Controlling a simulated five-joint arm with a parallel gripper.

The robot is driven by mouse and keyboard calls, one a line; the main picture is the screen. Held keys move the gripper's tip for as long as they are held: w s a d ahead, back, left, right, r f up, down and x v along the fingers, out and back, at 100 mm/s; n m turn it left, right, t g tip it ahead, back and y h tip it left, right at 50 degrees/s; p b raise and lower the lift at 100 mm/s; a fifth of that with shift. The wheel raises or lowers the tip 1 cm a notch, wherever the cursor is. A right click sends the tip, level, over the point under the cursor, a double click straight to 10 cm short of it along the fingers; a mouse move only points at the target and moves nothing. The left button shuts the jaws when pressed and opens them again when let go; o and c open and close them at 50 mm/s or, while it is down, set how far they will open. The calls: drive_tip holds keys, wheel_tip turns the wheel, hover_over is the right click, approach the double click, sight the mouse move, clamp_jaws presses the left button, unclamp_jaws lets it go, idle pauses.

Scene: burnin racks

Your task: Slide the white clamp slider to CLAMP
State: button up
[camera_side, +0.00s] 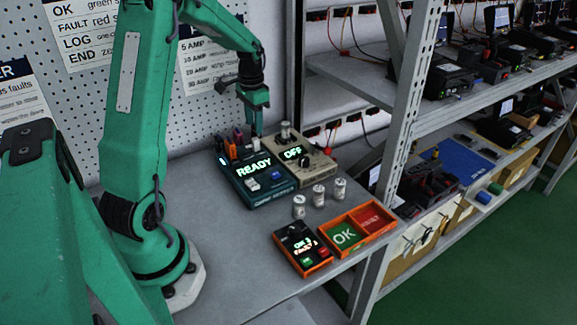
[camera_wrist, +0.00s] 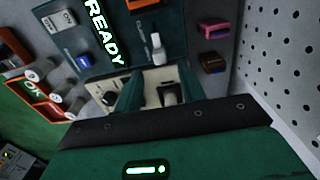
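A teal test box (camera_side: 283,185) with a lit READY display stands on the grey bench. At its back end a small white upright knob (camera_side: 228,146), which looks like the clamp slider, stands near several coloured pieces. In the wrist view the white knob (camera_wrist: 157,45) stands on the teal panel (camera_wrist: 172,22), just beyond my fingertips. My gripper (camera_side: 257,132) points down above the back of the boxes. In the wrist view my gripper (camera_wrist: 155,72) has its two teal fingers apart, with nothing held between them. The knob is not between the fingers.
A cream box (camera_side: 318,168) with an OFF display stands right beside the teal box. Several metal cylinders (camera_side: 319,195), an orange OK/FAULT tray (camera_side: 379,215) and a black button box (camera_side: 303,248) lie nearer the front. A pegboard (camera_wrist: 282,60) rises close by.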

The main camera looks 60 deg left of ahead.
sight(255, 138)
drive_tip(key=shift+f, duration=3.4)
clamp_jaws()
